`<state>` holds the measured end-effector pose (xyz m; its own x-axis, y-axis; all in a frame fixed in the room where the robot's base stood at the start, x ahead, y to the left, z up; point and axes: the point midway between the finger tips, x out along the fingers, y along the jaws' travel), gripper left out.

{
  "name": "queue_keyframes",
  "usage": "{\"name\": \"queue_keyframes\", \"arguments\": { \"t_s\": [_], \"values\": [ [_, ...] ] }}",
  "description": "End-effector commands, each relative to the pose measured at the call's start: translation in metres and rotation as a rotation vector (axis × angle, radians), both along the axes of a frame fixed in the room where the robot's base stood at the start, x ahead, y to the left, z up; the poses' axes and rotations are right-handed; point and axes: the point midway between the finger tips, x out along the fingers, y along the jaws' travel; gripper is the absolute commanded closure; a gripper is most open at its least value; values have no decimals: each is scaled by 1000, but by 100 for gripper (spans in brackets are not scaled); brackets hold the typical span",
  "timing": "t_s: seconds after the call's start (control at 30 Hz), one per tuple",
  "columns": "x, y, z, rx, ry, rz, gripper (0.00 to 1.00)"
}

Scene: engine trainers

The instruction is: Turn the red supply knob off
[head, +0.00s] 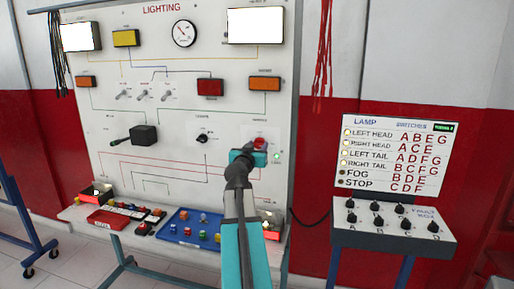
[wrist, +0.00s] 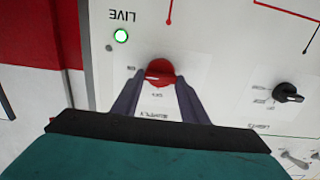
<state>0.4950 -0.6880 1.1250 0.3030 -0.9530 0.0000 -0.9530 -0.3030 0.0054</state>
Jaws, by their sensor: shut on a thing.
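The red supply knob (wrist: 160,73) sits on the white lighting board, above the printed word SUPPLY in the upside-down wrist view. In the head view the red knob (head: 260,143) shows just past the end of my arm. My gripper (wrist: 158,82) is at the board with one finger on each side of the knob, shut on it. A pale mark on the knob points towards the left in the wrist view. The green LIVE lamp (wrist: 121,36) beside it is lit, and it also shows in the head view (head: 277,156).
A black lights knob (wrist: 287,93) is on the board to the right in the wrist view. In the head view a blue tray (head: 180,241) of small parts stands below the board. A fault box (head: 392,240) with several black knobs stands at the right.

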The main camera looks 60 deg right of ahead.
Motion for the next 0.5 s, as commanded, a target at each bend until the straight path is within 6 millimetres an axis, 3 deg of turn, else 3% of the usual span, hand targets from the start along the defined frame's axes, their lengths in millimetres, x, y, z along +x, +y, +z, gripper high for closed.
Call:
{"name": "queue_keyframes", "arguments": {
  "t_s": [0.5],
  "values": [
    [0,0,-1,-58,183,-2,83]
  ]
}}
